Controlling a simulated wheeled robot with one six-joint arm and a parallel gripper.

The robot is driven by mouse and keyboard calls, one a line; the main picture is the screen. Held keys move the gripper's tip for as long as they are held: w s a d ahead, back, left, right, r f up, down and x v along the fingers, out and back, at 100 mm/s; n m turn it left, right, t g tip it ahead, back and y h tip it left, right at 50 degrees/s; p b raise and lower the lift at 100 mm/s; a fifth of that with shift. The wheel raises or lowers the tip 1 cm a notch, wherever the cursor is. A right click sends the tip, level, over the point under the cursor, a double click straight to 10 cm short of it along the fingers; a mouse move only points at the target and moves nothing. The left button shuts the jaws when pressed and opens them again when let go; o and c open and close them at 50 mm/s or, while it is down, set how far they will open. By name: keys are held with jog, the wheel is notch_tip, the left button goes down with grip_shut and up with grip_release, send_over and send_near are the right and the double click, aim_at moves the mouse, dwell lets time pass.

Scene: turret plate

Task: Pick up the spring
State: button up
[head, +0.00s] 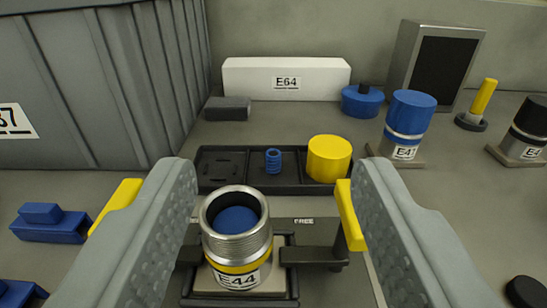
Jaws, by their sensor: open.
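The spring (273,161) is a small blue coil standing upright in the middle compartment of a black tray (290,187). My gripper (270,200) is open, with one grey finger on each side of the lower picture. The spring lies beyond the fingertips, near the middle between them, and nothing is held. A threaded metal cylinder labelled E44 (236,238), with a yellow band and blue inside, stands nearer, between the fingers.
A yellow cylinder (328,158) fills the tray's right compartment. A white E64 box (286,79) and a dark block (227,108) stand behind. A blue-capped E41 cylinder (408,118) is at right. A grey ribbed container (95,80) rises at left.

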jog(key=shift+c, duration=0.5)
notch_tip(320, 180, up, 2)
jog(key=n+g, duration=0.9)
jog(key=g, duration=0.8)
send_over(274, 152)
jog(key=f, duration=1.2)
jog(key=shift+w+d, duration=0.1)
jog(key=shift+w, duration=0.1)
jog(key=shift+s+f, duration=0.2)
jog(key=shift+f, duration=2.4)
grip_shut()
jog(key=shift+r, duration=0.1)
